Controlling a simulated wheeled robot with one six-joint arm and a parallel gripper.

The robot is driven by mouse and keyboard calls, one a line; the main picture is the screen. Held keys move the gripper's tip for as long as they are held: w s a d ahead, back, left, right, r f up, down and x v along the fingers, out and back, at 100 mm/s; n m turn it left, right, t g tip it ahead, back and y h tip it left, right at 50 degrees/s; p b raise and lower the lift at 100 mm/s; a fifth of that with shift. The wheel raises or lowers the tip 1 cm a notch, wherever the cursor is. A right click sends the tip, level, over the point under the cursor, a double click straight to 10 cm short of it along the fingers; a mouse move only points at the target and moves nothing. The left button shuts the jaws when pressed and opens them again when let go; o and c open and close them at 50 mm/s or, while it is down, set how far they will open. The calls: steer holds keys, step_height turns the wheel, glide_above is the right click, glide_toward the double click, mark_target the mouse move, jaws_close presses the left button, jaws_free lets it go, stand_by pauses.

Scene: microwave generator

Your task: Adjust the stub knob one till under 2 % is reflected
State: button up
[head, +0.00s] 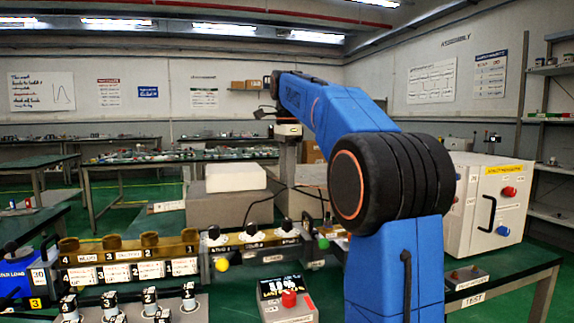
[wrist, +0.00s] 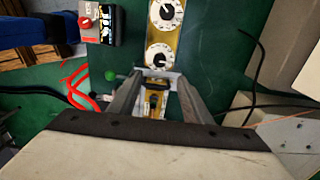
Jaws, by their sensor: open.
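A brass guide in the wrist view carries two white-faced dials with black knobs, a farther dial (wrist: 166,13) and a nearer dial (wrist: 159,56). My gripper (wrist: 157,82) is open, its fingers apart on either side of the guide's near end. A dark part on brass (wrist: 153,102) shows between the fingers; no contact is visible. My gripper is not clear in the head view.
A red-knobbed control (head: 290,298) sits by the meter. A white cabinet (head: 492,205) stands at right. Red cable (wrist: 78,85) and black cable (wrist: 256,70) lie beside the guide.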

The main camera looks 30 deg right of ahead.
steer(key=shift+r, duration=1.6)
